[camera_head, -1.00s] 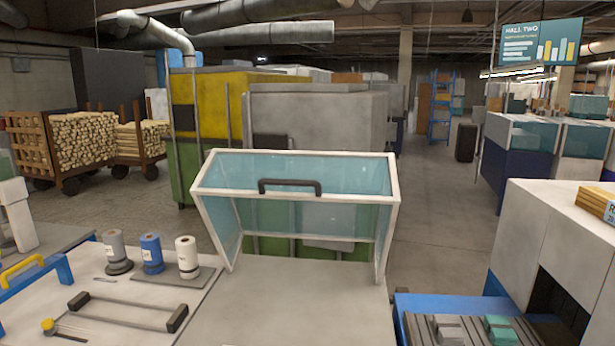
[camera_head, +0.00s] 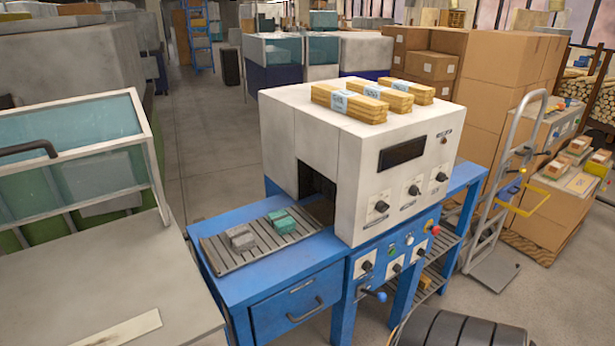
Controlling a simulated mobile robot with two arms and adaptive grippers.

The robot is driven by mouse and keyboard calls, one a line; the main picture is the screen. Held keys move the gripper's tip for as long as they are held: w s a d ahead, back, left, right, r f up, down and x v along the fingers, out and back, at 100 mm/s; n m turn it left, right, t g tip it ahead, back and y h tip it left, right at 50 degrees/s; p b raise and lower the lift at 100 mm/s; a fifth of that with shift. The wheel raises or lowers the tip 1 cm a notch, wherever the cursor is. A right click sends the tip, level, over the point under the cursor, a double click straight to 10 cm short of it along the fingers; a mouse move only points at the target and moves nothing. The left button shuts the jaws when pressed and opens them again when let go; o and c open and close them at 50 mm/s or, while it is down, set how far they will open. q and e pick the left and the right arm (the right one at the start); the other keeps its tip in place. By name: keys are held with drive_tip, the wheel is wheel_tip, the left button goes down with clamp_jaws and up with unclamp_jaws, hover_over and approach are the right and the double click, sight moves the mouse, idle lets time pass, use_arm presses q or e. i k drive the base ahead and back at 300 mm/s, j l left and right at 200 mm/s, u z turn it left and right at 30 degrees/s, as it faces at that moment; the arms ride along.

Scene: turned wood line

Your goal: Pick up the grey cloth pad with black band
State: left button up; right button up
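A small grey pad-like item (camera_head: 240,238) lies on the slatted conveyor bed (camera_head: 262,252) of the blue bench. It looks soft-edged, and a darker strip seems to cross it, but it is too small to be sure of a black band. A teal item (camera_head: 282,221) of similar size lies just right of it, nearer the machine opening. Neither of my grippers shows in the head view.
A white machine (camera_head: 340,170) with knobs stands over the conveyor, with tied wood bundles (camera_head: 348,103) on top. A glass-hooded bench (camera_head: 120,285) is at left. A hand truck (camera_head: 508,180) and cardboard boxes (camera_head: 500,80) stand at right. An open aisle (camera_head: 200,150) runs behind.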

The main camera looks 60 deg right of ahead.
sight(240, 238)
drive_tip(key=z, duration=1.45)
